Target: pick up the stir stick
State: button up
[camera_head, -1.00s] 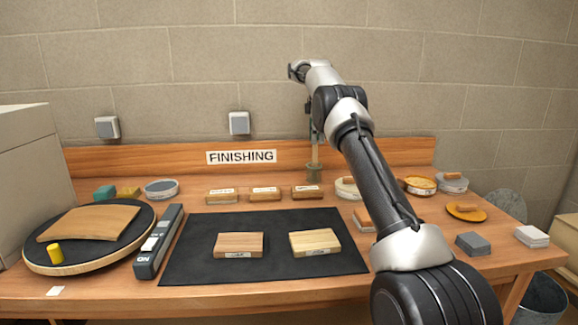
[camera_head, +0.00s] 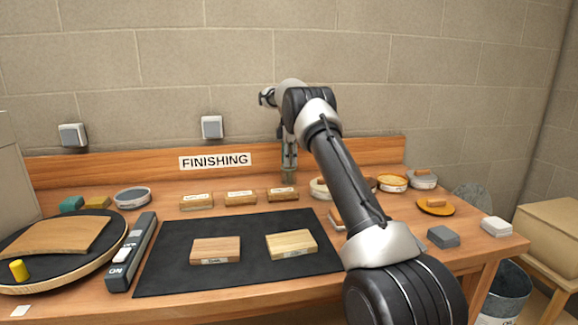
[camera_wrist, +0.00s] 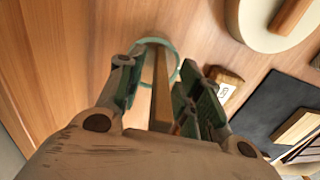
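The stir stick (camera_wrist: 161,88) is a thin, light wooden strip standing in a small jar with a green rim (camera_wrist: 172,48). In the head view the jar (camera_head: 289,178) stands at the back of the bench, right of the FINISHING sign. My gripper (camera_head: 289,165) points down just above the jar and hides most of the stick there. In the wrist view my gripper (camera_wrist: 158,92) is open, with a green-padded finger on each side of the stick. Gaps show between stick and fingers, so it is not clasped.
A dark mat (camera_head: 240,273) with two wood samples (camera_head: 215,250) lies in front. The back board (camera_head: 345,154) rises behind.

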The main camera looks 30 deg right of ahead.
grip_shut()
jog(key=shift+r, duration=0.1)
